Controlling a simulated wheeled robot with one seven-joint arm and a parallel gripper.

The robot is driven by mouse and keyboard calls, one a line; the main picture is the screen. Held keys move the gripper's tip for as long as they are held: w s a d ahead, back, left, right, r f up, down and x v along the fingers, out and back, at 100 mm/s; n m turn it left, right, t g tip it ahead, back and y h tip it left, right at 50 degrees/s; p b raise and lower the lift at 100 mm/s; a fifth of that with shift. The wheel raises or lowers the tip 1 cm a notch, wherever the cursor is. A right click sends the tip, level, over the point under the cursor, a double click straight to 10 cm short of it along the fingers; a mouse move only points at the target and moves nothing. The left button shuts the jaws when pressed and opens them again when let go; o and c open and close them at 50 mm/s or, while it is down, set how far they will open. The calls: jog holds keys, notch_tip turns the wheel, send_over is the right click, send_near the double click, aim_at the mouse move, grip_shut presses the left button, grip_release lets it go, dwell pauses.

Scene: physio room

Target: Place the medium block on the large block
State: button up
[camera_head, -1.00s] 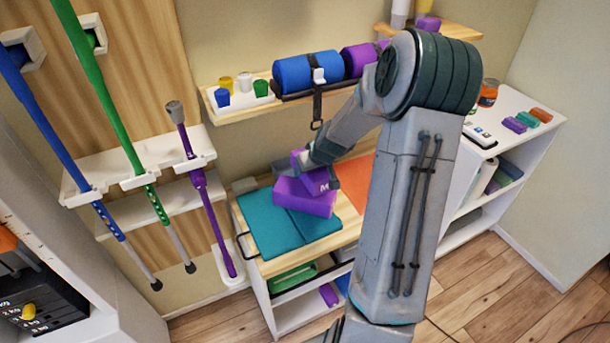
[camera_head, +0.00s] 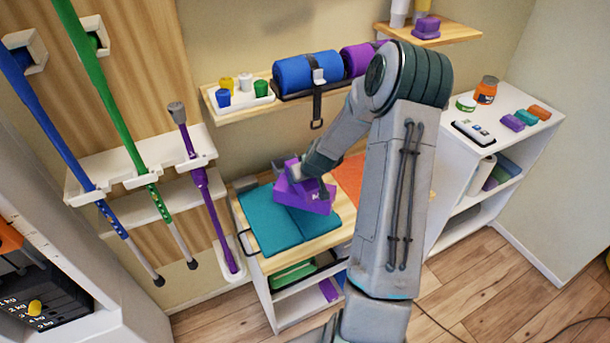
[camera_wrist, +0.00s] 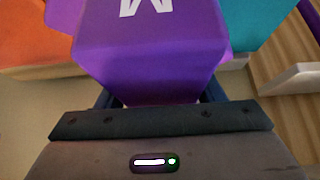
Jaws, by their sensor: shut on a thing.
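The medium block, purple with a white M, fills the upper middle of the wrist view (camera_wrist: 150,65). My gripper (camera_head: 305,180) is shut on it, over the teal mat (camera_head: 268,225). A wider purple block, which I take for the large block (camera_head: 316,207), lies under it on the mat. Its edges also show behind the medium block in the wrist view (camera_wrist: 62,15). The medium block is above or against the large block; I cannot tell whether they touch. My fingertips are mostly hidden by the block.
An orange mat (camera_head: 350,178) lies to the right on the same wooden top. A shelf (camera_head: 235,115) with small cups and a blue roll (camera_head: 305,73) is above. Coloured poles stand at left. A white side cabinet (camera_head: 545,105) holds small blocks and jars.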

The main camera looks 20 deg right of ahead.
jog(key=shift+f+b, duration=0.2)
jog(key=shift+b, duration=0.1)
jog(key=o, duration=1)
jog(key=shift+r, duration=0.1)
jog(key=shift+r+p, duration=0.2)
jog(key=shift+p, duration=0.15)
jog(key=b+v, duration=0.2)
jog(key=v, duration=0.9)
jog(key=shift+s+r, duration=0.2)
jog(key=shift+r, duration=0.15)
jog(key=s+a+r+g, duration=0.1)
jog(key=s+a+r, duration=0.3)
jog(key=s, duration=0.3)
jog(key=s+a+r+g, duration=0.1)
jog(key=s+a+r, duration=0.3)
jog(key=s+a, duration=0.2)
jog(key=s+a+r+g, duration=0.1)
jog(key=s+a+r, duration=0.3)
jog(key=s, duration=0.6)
jog(key=shift+s+a, duration=0.25)
jog(key=shift+a, duration=0.3)
